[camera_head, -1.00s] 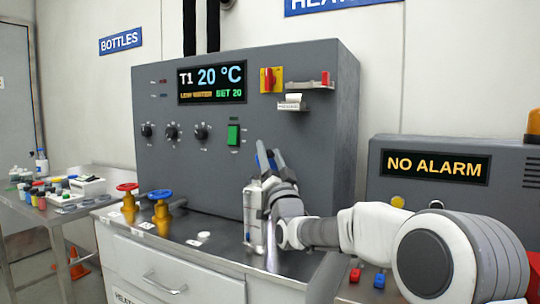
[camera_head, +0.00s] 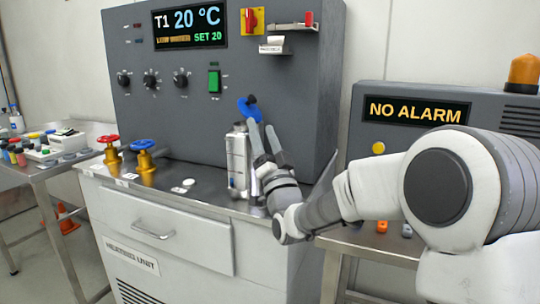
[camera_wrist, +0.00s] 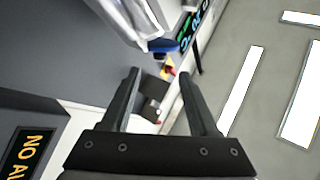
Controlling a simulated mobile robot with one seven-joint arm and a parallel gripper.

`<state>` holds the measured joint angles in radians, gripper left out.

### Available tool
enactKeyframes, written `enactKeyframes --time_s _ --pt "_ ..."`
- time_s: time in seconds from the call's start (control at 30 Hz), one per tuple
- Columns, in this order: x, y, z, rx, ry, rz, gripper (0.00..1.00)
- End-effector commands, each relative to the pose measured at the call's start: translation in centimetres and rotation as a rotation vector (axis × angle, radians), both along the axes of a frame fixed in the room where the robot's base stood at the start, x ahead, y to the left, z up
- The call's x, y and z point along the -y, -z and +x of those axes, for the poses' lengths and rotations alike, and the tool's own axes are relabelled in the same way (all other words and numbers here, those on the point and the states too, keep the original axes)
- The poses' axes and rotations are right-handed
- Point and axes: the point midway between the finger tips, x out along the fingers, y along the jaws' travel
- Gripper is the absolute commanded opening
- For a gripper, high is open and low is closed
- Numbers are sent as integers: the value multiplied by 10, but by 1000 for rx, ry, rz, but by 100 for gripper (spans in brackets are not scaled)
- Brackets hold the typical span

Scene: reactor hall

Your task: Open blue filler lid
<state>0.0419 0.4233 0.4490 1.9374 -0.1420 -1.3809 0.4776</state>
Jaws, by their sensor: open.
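The blue filler lid (camera_head: 249,109) is a round blue piece above and to the right of the top of a silver metal cylinder (camera_head: 238,158) on the bench top. It looks tilted up, its face toward the head camera; the fingers hide where it joins the cylinder. My gripper (camera_head: 262,127) is open and empty, its fingertips pointing up just below and right of the lid. In the wrist view, the lid (camera_wrist: 160,45) shows as a blue edge beside the cylinder, beyond my open fingers (camera_wrist: 158,76). I cannot tell whether a finger touches the lid.
The grey control panel (camera_head: 290,100) stands close behind the lid, with a small shelf (camera_head: 290,27) higher up. Red (camera_head: 108,140) and blue (camera_head: 143,145) valve wheels stand left on the bench. The NO ALARM cabinet (camera_head: 440,110) is at the right.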

Motion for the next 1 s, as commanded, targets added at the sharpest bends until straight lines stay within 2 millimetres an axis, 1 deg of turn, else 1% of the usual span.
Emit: enactKeyframes --time_s 0.1,0.2,0.33,0.5,0.77,0.8,0.87,1.0 --pt "7 14 -17 -4 0 -2 61" --pt "12 23 -29 -1 -1 -1 61" --pt "18 33 -41 -1 -1 -1 61" --pt "21 39 -49 1 -1 0 61" --pt "21 40 -50 1 -1 0 61" --pt "21 40 -50 1 -1 0 57" --pt "21 39 -49 -2 1 -4 46" --pt "22 39 -47 -43 20 -64 21"
